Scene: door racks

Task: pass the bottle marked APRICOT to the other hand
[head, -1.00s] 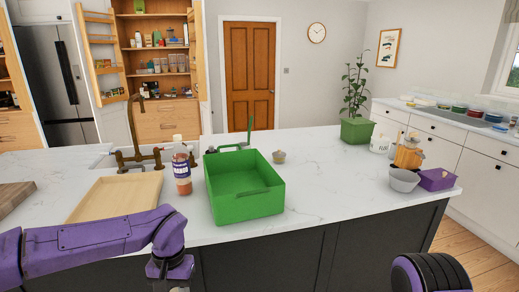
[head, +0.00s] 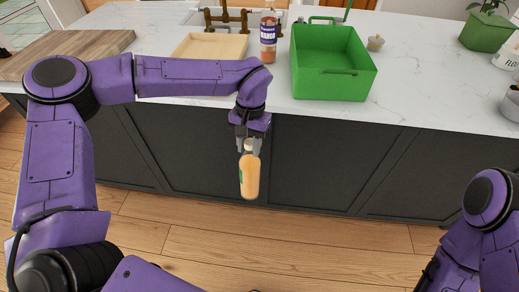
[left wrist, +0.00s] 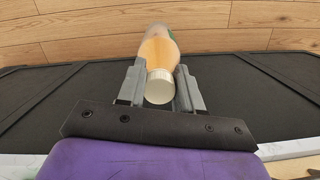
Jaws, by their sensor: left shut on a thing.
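My left gripper (head: 247,142) is shut on a bottle (head: 249,176) with yellow-orange contents, holding it near the cap. The bottle hangs upright in front of the dark island, above the wooden floor. A little green shows on its side, but no lettering can be read. In the left wrist view the white cap (left wrist: 160,86) sits between the two grey fingers and the bottle body (left wrist: 158,48) extends away beyond them. My right arm shows at the lower right of the head view; its gripper is not visible.
On the white counter (head: 190,84) stand a green bin (head: 330,84), a pale wooden tray (head: 186,51) and another bottle (head: 268,38) with a purple label. A small pot (head: 375,43) is right of the bin. The space right of the held bottle is clear.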

